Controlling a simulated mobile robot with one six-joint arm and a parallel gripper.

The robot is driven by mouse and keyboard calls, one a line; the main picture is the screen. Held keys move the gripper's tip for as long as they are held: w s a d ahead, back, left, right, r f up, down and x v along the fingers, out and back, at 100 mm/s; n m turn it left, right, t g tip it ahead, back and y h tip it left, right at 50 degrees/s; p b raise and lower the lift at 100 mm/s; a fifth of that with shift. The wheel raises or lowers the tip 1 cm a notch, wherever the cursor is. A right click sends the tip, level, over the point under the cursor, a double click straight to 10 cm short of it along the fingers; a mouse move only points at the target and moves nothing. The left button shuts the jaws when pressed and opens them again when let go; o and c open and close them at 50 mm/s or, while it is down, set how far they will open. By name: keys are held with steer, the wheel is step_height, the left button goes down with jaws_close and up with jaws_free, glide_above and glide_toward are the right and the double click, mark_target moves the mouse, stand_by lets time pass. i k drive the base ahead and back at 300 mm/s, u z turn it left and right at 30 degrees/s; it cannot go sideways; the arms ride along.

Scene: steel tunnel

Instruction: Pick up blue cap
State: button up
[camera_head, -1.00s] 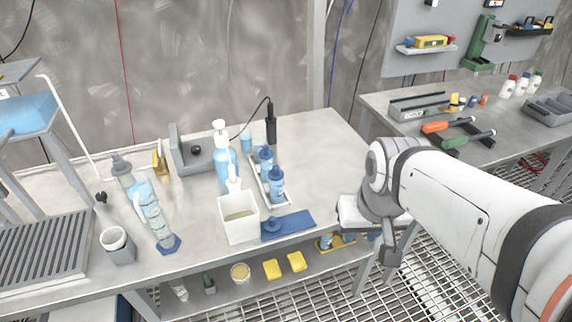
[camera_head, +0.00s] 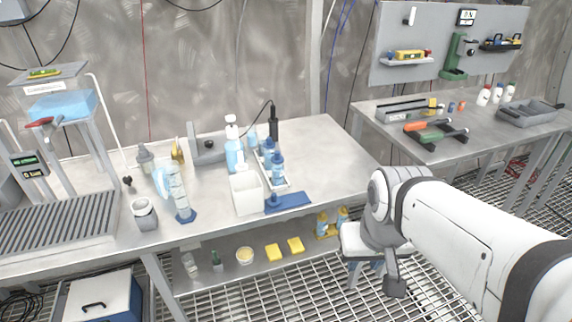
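A small blue cap (camera_head: 273,200) lies on the left end of a flat blue mat (camera_head: 292,201), near the front edge of the grey bench (camera_head: 325,160). Blue-topped bottles (camera_head: 277,172) stand in a white tray (camera_head: 287,184) just behind it. A white open container (camera_head: 247,195) stands close on its left. My arm comes in from the right, and my gripper (camera_head: 395,287) hangs at its end beyond the bench's front edge, well right of and below the cap in the picture. Its fingers are too small and dark to read.
Yellow blocks (camera_head: 274,252) lie on the shelf below. A second bench (camera_head: 480,130) with tools is at right. The bench right of the mat is clear.

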mark_target(274, 201)
steer(key=u, duration=0.15)
steer(key=i, duration=0.9)
steer(key=z, duration=0.1)
